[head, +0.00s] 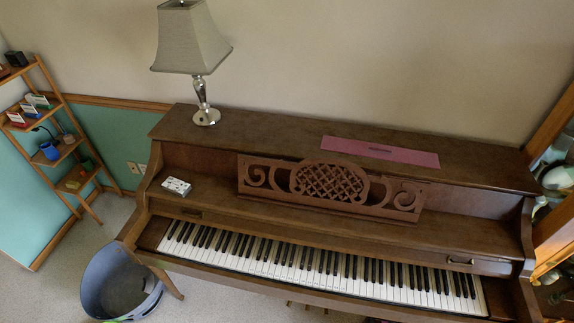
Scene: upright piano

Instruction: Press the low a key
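The upright piano (300,222) is brown wood and stands against the wall with its keyboard open. The row of white and black keys runs from the left, a little below mid-height, to the lower right. The low a key (165,244) is the white key at the far left end of the row, beside the wooden end block. Nothing covers it, and it looks level with the white keys beside it. Neither of my grippers shows in the head view.
A lamp (201,95) and a reddish flat sheet (382,151) rest on the piano top. A small white box (176,186) lies on the ledge above the low keys. A blue-grey bin (98,285) stands on the floor left of the keyboard. A ladder shelf (62,153) stands farther left.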

